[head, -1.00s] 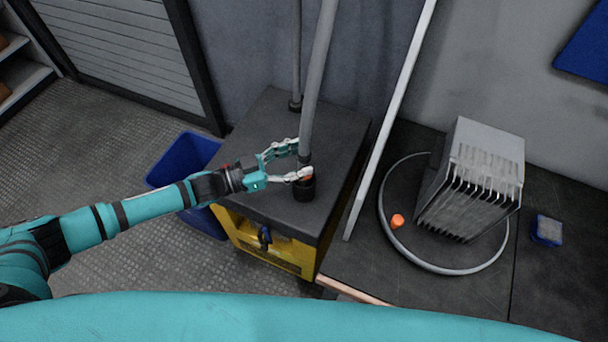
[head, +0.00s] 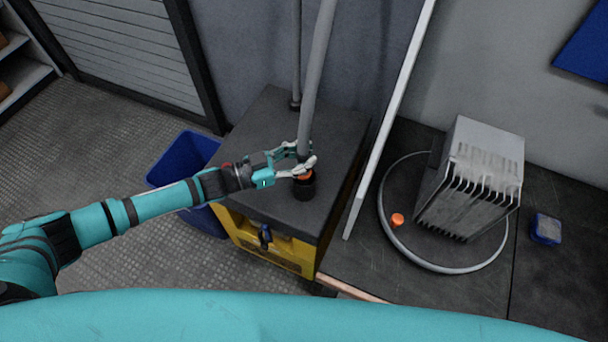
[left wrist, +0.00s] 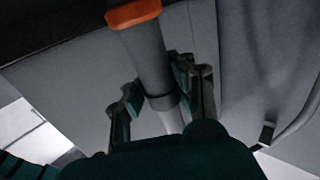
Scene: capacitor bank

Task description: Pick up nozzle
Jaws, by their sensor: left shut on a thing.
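The nozzle shows as an upright grey tube (head: 316,80) with an orange ring at its lower end, above a black round holder (head: 304,190) on the dark top of a yellow cabinet. Its upper end is out of the head view. My left gripper (head: 305,158) is shut on the tube just above the orange ring. In the left wrist view the two fingers (left wrist: 160,92) lie on either side of the grey tube (left wrist: 147,60), with the orange ring (left wrist: 134,13) at the top. I cannot tell whether the lower end still sits inside the holder. My right gripper is not in view.
A thinner grey pole (head: 296,50) stands behind on the yellow cabinet (head: 270,247). A blue bin (head: 180,160) is at its left. On the right, a dark bench holds a finned grey block (head: 475,175), a cable loop, an orange cap (head: 397,220) and a small blue box (head: 546,229).

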